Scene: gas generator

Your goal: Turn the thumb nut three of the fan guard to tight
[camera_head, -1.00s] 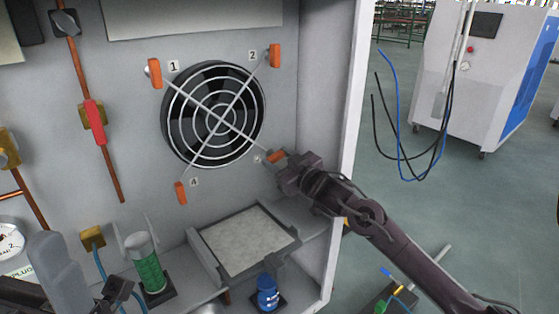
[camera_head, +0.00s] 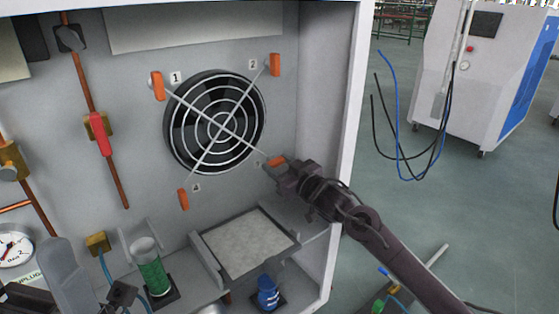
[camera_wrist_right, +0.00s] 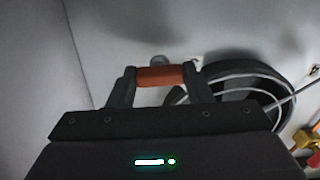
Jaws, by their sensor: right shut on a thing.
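The fan guard (camera_head: 214,122) is a round wire grille with crossed bars on the cabinet's back wall. Orange thumb nuts sit at its bar ends: nut one (camera_head: 158,86), nut two (camera_head: 275,65) and nut four (camera_head: 183,199) stand upright. Thumb nut three (camera_head: 276,161) is at the lower right, tilted near horizontal. My right gripper (camera_head: 279,166) is shut on it; in the right wrist view the orange nut (camera_wrist_right: 160,76) lies between the two fingers.
Below the fan is a framed pale filter panel (camera_head: 243,243). A green cylinder (camera_head: 151,272) and a blue bottle (camera_head: 268,292) stand on the shelf. The cabinet's right side wall (camera_head: 335,150) is close to my right arm. A red-handled valve (camera_head: 99,135) is at left.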

